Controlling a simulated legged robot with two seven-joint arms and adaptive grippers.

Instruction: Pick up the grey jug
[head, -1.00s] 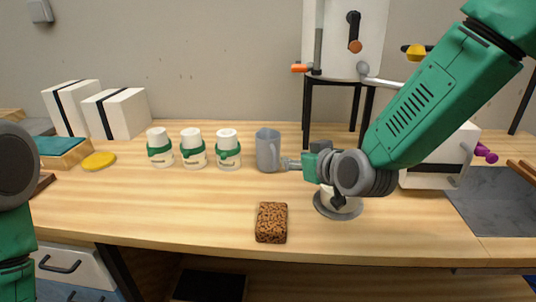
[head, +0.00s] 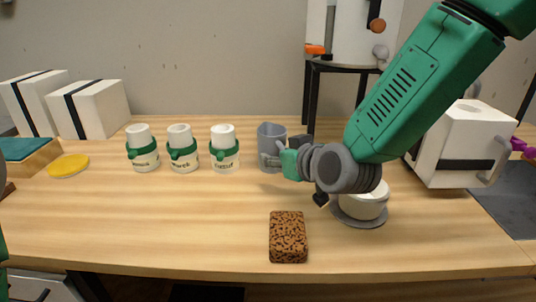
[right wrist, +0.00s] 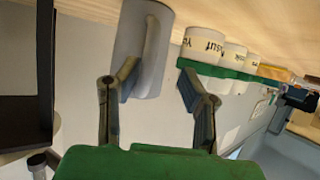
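The grey jug (head: 270,138) stands upright on the wooden table, right of the white jars. My left gripper is out of view.
Several white jars with green bands (head: 183,155) stand close left of the jug. A brown speckled sponge (head: 288,238) lies near the front edge. A white round item on a grey base (head: 362,205) sits below my right arm.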

